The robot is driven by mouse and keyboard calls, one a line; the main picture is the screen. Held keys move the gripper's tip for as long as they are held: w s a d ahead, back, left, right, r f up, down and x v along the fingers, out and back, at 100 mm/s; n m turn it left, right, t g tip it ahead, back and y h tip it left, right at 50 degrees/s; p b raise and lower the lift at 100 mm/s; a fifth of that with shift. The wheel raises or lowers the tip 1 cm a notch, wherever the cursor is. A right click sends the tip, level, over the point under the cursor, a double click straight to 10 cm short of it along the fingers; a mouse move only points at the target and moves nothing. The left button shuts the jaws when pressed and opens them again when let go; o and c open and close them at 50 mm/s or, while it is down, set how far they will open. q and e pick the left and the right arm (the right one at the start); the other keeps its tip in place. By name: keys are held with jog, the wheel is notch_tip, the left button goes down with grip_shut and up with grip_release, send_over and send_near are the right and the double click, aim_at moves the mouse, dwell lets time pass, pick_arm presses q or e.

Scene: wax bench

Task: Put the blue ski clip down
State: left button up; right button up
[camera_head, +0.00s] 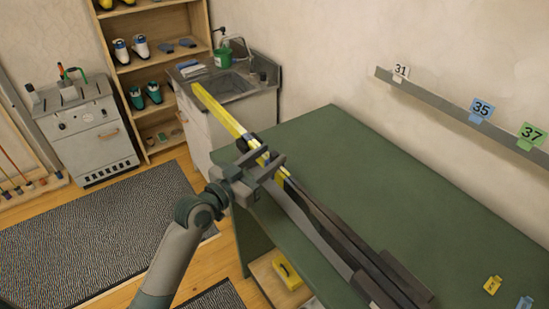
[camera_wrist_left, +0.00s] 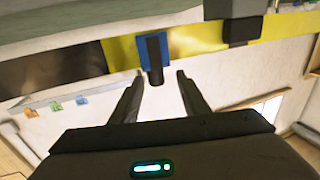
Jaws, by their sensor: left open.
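A yellow and black ski (camera_head: 222,110) lies lengthwise along the left side of the green bench, its yellow end past the bench edge. In the left wrist view a blue piece (camera_wrist_left: 144,52), which looks like the blue ski clip, sits against the yellow part of the ski (camera_wrist_left: 193,47), with a dark post in front of it. My left gripper (camera_head: 270,160) is open at the ski. In the left wrist view its fingertips (camera_wrist_left: 160,77) are apart, just short of the post, with nothing held between them. In the head view my gripper largely hides this spot.
A yellow clip (camera_head: 492,285) and a light blue one (camera_head: 524,303) lie at the green bench's (camera_head: 350,150) near right. A wall rail (camera_head: 450,112) carries tags 31, 35 and 37. A sink cabinet (camera_head: 235,100) stands behind. The bench's middle is clear.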

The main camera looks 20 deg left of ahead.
aim_at(278, 152)
pick_arm(q)
jog(key=shift+w+d, duration=0.2)
jog(key=shift+w, duration=0.2)
pick_arm(e)
jog(key=shift+a+r, duration=0.15)
jog(key=shift+a, duration=0.35)
pick_arm(q)
jog(key=shift+w+d+p, duration=0.3)
jog(key=shift+w+p, duration=0.15)
jog(key=shift+p, duration=0.1)
jog(key=p+x, duration=0.1)
jog(key=x, duration=0.2)
jog(key=shift+d, duration=0.15)
jog(key=shift+w+d+f+p, duration=0.25)
jog(key=shift+w+p, duration=0.1)
jog(key=shift+w, duration=0.1)
jog(key=shift+a, duration=0.1)
pick_arm(e)
jog(key=r, duration=0.1)
jog(key=d+r, duration=0.1)
jog(key=shift+r, duration=0.35)
